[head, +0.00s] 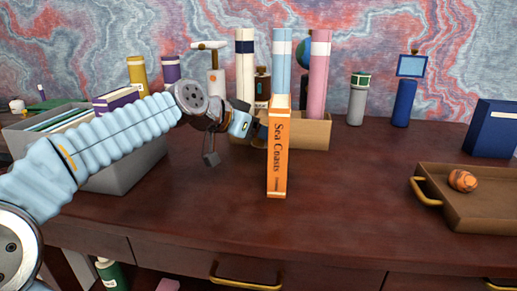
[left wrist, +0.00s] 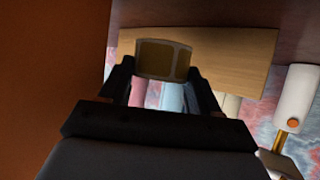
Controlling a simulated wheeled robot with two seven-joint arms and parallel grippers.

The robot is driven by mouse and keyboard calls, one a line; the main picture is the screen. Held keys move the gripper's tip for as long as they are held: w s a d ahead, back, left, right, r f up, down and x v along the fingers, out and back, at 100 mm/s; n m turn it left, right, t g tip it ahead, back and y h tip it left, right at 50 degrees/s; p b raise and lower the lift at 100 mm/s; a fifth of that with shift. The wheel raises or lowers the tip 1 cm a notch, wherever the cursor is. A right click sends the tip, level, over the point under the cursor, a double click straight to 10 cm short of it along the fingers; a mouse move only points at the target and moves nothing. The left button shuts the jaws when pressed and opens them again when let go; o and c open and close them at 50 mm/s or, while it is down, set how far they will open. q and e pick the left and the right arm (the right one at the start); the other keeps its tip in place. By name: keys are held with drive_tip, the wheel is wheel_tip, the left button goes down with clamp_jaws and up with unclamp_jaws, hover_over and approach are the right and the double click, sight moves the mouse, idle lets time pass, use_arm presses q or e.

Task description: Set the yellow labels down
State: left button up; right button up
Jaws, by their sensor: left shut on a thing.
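The yellow labels (left wrist: 165,58), a small pale-rimmed piece with two dull yellow panels, sit between the fingertips of my left gripper (left wrist: 160,72) in the left wrist view. The gripper is shut on them. In the head view my left gripper (head: 259,130) is above the desk, left of and partly behind the upright orange book "Sea Coasts" (head: 278,155). The labels cannot be made out there; the book seems to hide them. My right gripper is not in view.
A wooden box (head: 313,137) with tall rolls stands behind the book; it also shows in the left wrist view (left wrist: 235,48). A grey bin (head: 130,168) is at left, a brown tray (head: 490,215) with an orange ball (head: 462,180) at right. The desk (head: 350,195) is clear between book and tray.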

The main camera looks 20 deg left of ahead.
sight(254, 145)
use_arm(q)
drive_tip(key=shift+f+b, duration=0.35)
drive_tip(key=shift+f, duration=1.7)
drive_tip(key=shift+f, duration=0.15)
drive_tip(key=o, duration=0.8)
